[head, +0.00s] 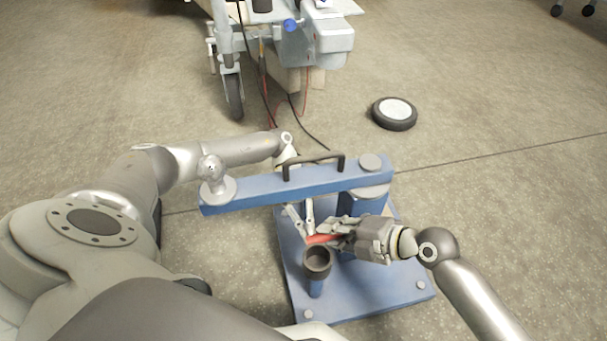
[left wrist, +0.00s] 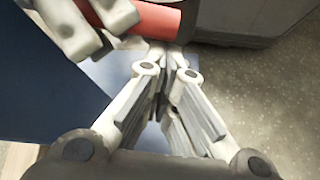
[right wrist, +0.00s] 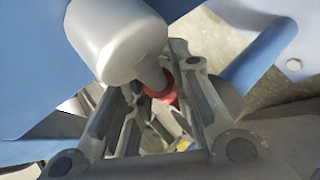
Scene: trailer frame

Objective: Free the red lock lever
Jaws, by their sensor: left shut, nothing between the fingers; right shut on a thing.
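The red lock lever (head: 322,239) lies under the blue beam (head: 262,191) of the blue frame, just behind the dark round cup. My right gripper (head: 336,233) is shut on the lever, coming from the right. The lever shows as a red cylinder in the left wrist view (left wrist: 152,20), with pale fingers beside it. In the right wrist view only a bit of red (right wrist: 168,88) shows at the fingers, partly hidden by a grey cylinder (right wrist: 115,38). My left gripper (left wrist: 170,58) is shut and empty, its fingertips close to the lever; I cannot tell whether they touch.
The dark cup (head: 317,261) stands on a blue post in front. The blue base plate (head: 375,292) lies on the floor. A black handle (head: 313,160) tops the beam. A loose wheel (head: 394,113) and a grey wheeled machine (head: 318,40) are behind.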

